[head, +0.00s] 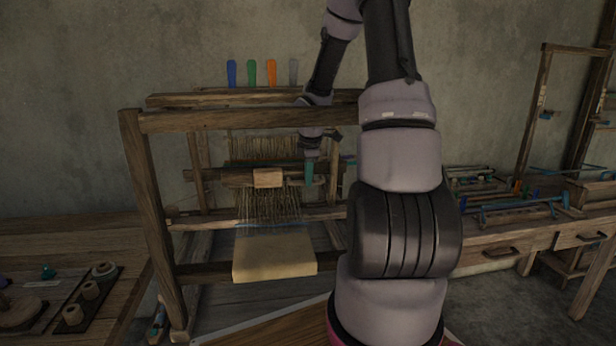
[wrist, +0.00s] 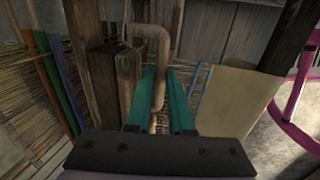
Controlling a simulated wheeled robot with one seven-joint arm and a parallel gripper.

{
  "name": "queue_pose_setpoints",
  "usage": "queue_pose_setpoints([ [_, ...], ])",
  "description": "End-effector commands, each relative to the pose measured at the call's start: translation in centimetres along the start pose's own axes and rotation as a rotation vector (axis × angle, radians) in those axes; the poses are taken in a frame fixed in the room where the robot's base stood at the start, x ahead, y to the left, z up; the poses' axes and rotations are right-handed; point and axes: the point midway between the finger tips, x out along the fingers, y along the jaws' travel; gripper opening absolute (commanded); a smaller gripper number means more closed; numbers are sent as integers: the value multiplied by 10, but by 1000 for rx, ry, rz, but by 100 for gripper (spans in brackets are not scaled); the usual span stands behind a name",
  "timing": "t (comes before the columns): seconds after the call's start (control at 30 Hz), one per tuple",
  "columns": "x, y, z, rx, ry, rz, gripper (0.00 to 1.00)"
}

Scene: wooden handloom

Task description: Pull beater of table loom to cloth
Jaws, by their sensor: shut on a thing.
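The wooden table loom (head: 150,215) stands in front of me in the head view. Its beater (head: 215,175) is a horizontal wooden bar across the frame, set back from the tan cloth (head: 274,257), with warp threads (head: 268,205) showing between them. My gripper (head: 309,174) is at the right part of the beater. In the wrist view its teal fingers (wrist: 160,98) are shut on a bent tan handle (wrist: 152,38) beside a dark wooden block (wrist: 115,85). The cloth shows right of the fingers in the wrist view (wrist: 238,100). My arm hides the loom's right side in the head view.
Coloured levers (head: 252,73) stand along the loom's top. A side table at left holds a dark tray (head: 85,300) with spools. A bench (head: 490,235) at right carries tools and blue rods. The loom's top beam (head: 230,119) runs above and in front of the beater.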

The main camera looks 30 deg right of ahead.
Motion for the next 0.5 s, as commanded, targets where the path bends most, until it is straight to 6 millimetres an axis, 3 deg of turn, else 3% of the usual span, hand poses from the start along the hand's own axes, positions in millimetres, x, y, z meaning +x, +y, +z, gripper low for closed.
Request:
queue_pose_setpoints([
  [0.3,-36,-56,2,2,-4,-258,0],
  [0.5,-57,-80,2,-1,-3,-290,0],
])
